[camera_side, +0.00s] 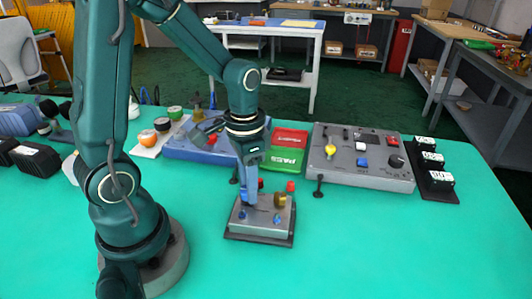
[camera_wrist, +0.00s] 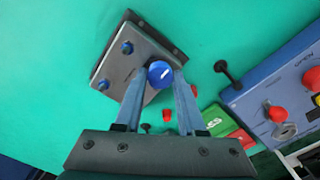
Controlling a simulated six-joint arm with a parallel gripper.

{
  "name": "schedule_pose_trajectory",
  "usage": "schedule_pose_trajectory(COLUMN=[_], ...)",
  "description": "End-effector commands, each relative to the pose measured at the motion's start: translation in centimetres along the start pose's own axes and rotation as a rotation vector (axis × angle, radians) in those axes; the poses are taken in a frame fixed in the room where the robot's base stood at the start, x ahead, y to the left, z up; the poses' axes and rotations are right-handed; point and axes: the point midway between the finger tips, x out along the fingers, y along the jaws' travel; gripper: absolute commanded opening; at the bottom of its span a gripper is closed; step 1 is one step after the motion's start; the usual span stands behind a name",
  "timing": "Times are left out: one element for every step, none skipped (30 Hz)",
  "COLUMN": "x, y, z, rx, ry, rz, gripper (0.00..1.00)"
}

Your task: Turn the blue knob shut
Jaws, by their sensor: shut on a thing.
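The blue knob (camera_wrist: 160,73) is a round cap with a white mark, at the edge of a small grey box (camera_wrist: 122,66) in the wrist view. My gripper (camera_wrist: 160,80) has one finger on each side of the knob and is shut on it. In the side view my gripper (camera_side: 248,198) points down onto the grey box (camera_side: 262,226), which rests on a dark base. There the fingers largely hide the knob. Two smaller blue fittings sit on the box, one of them (camera_wrist: 127,47) near its upper edge in the wrist view.
A red knob (camera_side: 291,186) and a brass part (camera_side: 280,201) show by the box. Behind are a blue panel (camera_side: 205,150), green and red trays (camera_side: 284,158) and a grey control panel (camera_side: 360,172). A black post (camera_side: 319,187) stands to the right. The front right table is clear.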

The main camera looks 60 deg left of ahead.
Motion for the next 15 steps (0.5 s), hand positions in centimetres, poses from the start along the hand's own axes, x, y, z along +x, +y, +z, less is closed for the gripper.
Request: schedule_pose_trajectory(x=[-0.04,-0.03,-0.03,-0.03,-0.02,-0.02,-0.01,-0.01,-0.01,0.00,-0.01,-0.05,-0.15,-0.30,-0.60], y=[-0.01,0.00,0.00,0.00,0.00,0.00,0.00,0.00,0.00,0.00,0.00,0.00,-0.01,-0.02,-0.04], z=[0.00,0.00,0.01,0.01,0.01,0.02,0.02,0.02,0.02,0.03,0.03,0.02,0.00,-0.03,-0.09], rx=[0.002,0.002,0.001,0.001,0.001,0.001,0.001,0.000,0.000,0.000,0.000,0.000,0.000,0.000,0.000], ry=[0.000,0.000,0.000,0.000,0.000,-0.001,-0.001,-0.001,-0.001,-0.001,-0.001,-0.001,0.000,0.001,0.003], rz=[0.000,0.000,0.000,0.000,0.000,0.000,0.000,0.000,0.000,0.000,0.000,0.000,0.000,-0.001,-0.002], gripper=[0.47,0.58,0.69,0.69,0.69,0.69,0.69,0.69,0.69,0.69,0.69,0.69,0.69,0.69,0.69])
